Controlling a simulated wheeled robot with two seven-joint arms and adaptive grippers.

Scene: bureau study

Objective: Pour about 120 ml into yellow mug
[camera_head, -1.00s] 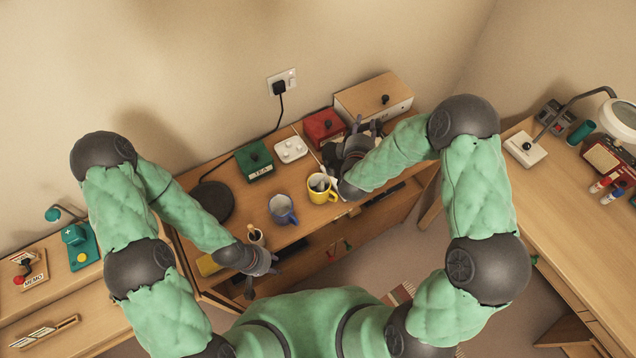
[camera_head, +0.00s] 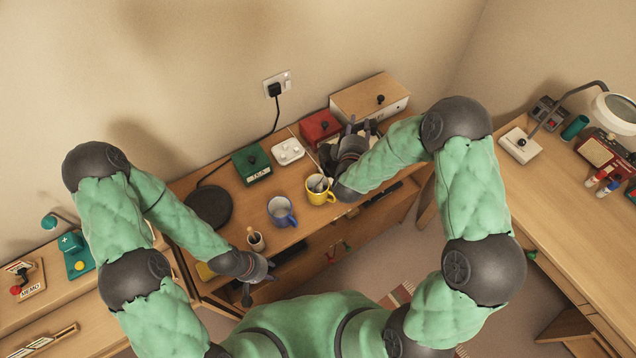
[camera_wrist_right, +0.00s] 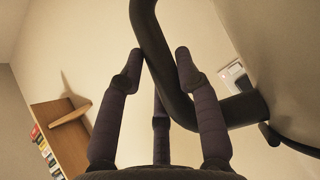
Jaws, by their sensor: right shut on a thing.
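The yellow mug (camera_head: 320,197) stands upright on the desk, with something greyish showing inside its rim. My right gripper (camera_head: 354,133) is just behind and to the right of it. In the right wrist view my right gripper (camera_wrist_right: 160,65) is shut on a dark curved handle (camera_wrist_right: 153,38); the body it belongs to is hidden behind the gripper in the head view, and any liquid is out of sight. My left gripper (camera_head: 264,283) hangs at the desk's front left edge, apart from the mugs; its finger opening is unclear.
A blue-handled grey mug (camera_head: 281,212) stands left of the yellow mug. A small cup with a stick (camera_head: 256,242), a black round base (camera_head: 208,207), a green box (camera_head: 251,163), a white block (camera_head: 288,150), a red box (camera_head: 320,127) and a wooden box (camera_head: 369,100) share the desk.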

